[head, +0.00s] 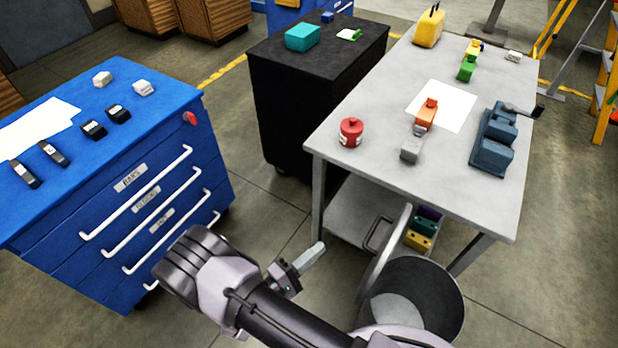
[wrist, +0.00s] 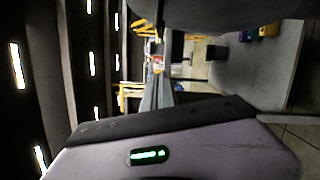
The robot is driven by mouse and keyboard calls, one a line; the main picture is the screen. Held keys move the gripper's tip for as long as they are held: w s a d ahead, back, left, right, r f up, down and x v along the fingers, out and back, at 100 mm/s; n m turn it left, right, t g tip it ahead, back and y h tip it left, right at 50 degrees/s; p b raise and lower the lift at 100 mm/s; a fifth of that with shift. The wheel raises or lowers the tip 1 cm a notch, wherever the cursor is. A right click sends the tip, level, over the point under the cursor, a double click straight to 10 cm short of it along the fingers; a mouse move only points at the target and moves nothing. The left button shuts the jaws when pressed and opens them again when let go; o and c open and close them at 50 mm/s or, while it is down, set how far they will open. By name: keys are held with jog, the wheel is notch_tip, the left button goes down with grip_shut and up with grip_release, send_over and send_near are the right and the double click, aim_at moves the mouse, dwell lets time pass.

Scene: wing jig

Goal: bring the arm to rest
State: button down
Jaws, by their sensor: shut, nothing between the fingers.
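My gripper (head: 311,256) shows in the head view at the lower middle, in the open space between the blue drawer cabinet (head: 118,262) and the grey worktable (head: 375,172). Its fingers are shut with nothing between them and point toward the upper right. My folded arm runs from the bottom edge up to it. In the wrist view my gripper (wrist: 160,88) shows as grey fingers near the middle, and nothing is held. The gripper appears clear of the cabinet and the table.
A dark round bin (head: 448,290) stands right of my arm. A black cabinet (head: 275,125) with a teal box (head: 302,37) stands behind. The worktable carries a red canister (head: 350,132), an orange part (head: 427,113) and a blue vise-like block (head: 492,150). Floor shows between the furniture.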

jog(key=s+d+r+m+g+y, duration=0.3)
jog(key=d+r+m+g, duration=0.3)
jog(key=r, duration=0.4)
jog(key=s+d+r+m+g+y, duration=0.2)
jog(key=d+r+m+g, duration=0.2)
jog(key=r+g, duration=0.45)
jog(key=s+a+r+m+t+y, duration=0.1)
jog(key=s+r+m+t+y, duration=0.1)
jog(key=r, duration=0.5)
jog(key=s+a+r+m+t+y, duration=0.2)
jog(key=s+r+t+y, duration=0.3)
jog(key=r+y, duration=0.3)
jog(key=shift+m+t+y, duration=0.65)
jog(key=shift+m+y, duration=0.05)
